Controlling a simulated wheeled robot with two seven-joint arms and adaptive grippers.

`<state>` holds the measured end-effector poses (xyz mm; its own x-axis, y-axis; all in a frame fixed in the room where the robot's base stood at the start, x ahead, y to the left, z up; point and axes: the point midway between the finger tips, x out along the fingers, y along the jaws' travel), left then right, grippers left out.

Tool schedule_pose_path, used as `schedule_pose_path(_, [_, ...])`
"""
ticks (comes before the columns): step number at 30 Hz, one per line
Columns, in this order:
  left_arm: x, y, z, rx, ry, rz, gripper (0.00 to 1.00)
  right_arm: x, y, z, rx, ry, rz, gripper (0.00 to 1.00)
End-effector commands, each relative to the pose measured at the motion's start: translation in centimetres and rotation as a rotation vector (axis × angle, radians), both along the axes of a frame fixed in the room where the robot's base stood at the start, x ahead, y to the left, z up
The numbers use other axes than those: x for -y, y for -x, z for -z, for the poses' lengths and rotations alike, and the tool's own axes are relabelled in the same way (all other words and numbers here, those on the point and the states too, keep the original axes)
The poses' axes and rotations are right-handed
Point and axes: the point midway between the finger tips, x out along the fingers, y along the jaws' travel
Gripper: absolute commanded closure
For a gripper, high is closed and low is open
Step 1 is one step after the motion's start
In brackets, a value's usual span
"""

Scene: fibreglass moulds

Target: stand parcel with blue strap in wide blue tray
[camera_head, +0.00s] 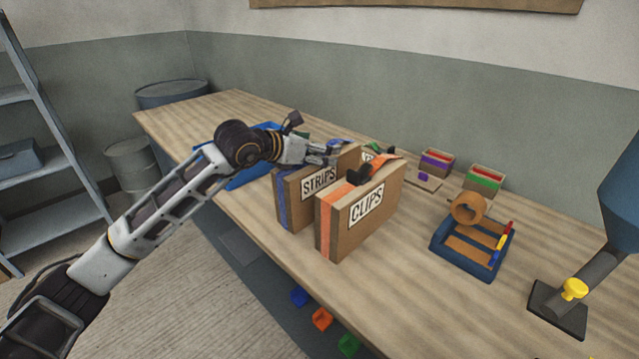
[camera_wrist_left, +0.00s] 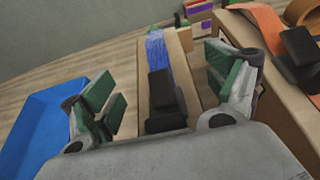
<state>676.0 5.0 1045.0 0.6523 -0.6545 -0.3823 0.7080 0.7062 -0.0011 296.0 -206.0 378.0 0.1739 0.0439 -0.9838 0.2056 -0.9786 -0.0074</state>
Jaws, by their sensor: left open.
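The parcel with the blue strap (camera_head: 297,204), labelled STRIPS, stands upright on the table. Its top with the blue strap (camera_wrist_left: 158,54) and a black handle or buckle shows in the left wrist view. My left gripper (camera_head: 335,150) is over the top of this parcel with its green-padded fingers (camera_wrist_left: 165,97) apart, one on each side of it. The wide blue tray (camera_head: 238,181) is left of the parcel, partly hidden behind my arm. The tray also shows at the left of the left wrist view (camera_wrist_left: 40,122). My right gripper is out of view.
A parcel with an orange strap (camera_head: 362,222), labelled CLIPS, stands close to the right of the blue-strapped one. Small boxes (camera_head: 437,163), a blue organiser tray (camera_head: 472,247) and a lamp-like stand (camera_head: 560,312) lie farther right. Free table lies in front of the organiser.

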Motion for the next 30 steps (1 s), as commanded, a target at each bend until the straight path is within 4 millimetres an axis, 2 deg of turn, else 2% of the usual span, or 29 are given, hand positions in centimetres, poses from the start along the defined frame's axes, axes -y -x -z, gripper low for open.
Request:
schedule_pose_path(18, [0.52, -0.51, 0.36, 0.000, -0.001, 0.000, 0.12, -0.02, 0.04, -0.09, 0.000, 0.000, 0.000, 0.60])
schedule_pose_path(30, [0.50, -0.52, 0.35, 0.000, -0.002, -0.001, 0.63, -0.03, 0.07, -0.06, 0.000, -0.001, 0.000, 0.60])
